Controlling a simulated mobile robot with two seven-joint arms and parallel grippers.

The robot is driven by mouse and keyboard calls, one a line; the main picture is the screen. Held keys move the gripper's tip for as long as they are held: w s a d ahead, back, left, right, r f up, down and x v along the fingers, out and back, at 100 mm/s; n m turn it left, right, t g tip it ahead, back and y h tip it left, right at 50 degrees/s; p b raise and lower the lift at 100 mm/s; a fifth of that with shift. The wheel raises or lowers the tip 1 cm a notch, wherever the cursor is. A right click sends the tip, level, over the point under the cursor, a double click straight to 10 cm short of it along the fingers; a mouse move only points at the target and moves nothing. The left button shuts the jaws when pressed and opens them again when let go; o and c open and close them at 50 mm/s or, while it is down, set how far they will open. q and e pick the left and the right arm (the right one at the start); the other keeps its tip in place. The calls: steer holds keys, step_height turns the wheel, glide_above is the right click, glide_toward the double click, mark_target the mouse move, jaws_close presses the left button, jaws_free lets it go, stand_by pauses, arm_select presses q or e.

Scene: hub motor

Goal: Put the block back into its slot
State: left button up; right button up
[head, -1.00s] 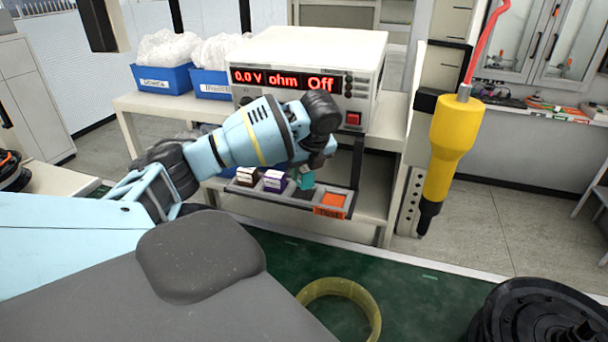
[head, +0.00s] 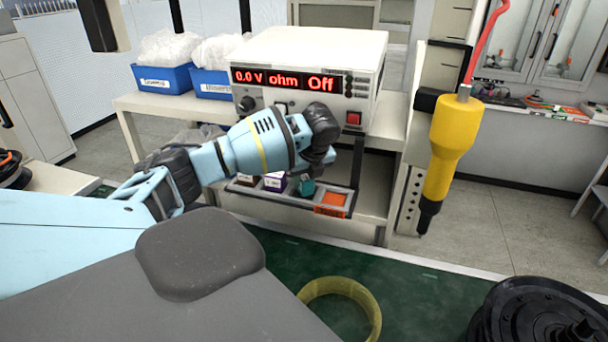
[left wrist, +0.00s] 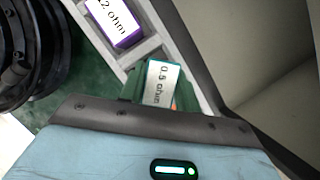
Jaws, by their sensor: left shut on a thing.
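The teal block (head: 306,187) is at the tray, between the purple block and the orange slot. In the left wrist view the block (left wrist: 160,82) shows a white "0.5 ohm" label. My left gripper (head: 307,172) is shut on it from above; its fingertips are mostly hidden by my wrist. The block looks tilted in the head view, and I cannot tell how deep it sits in its slot. The purple block (head: 275,181) stands in the tray to its left, and it also shows in the left wrist view (left wrist: 113,24). My right gripper is not in view.
The tray (head: 352,202) has an orange slot (head: 334,199) at its right end. A dark-sided block beside the purple one is mostly hidden. The meter (head: 330,57) stands on the shelf above. A yellow tool (head: 452,140) hangs to the right.

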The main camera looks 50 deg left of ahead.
arm_select(q)
steer(key=o, duration=1.1)
steer(key=shift+f, duration=0.1)
steer(key=v, duration=1.2)
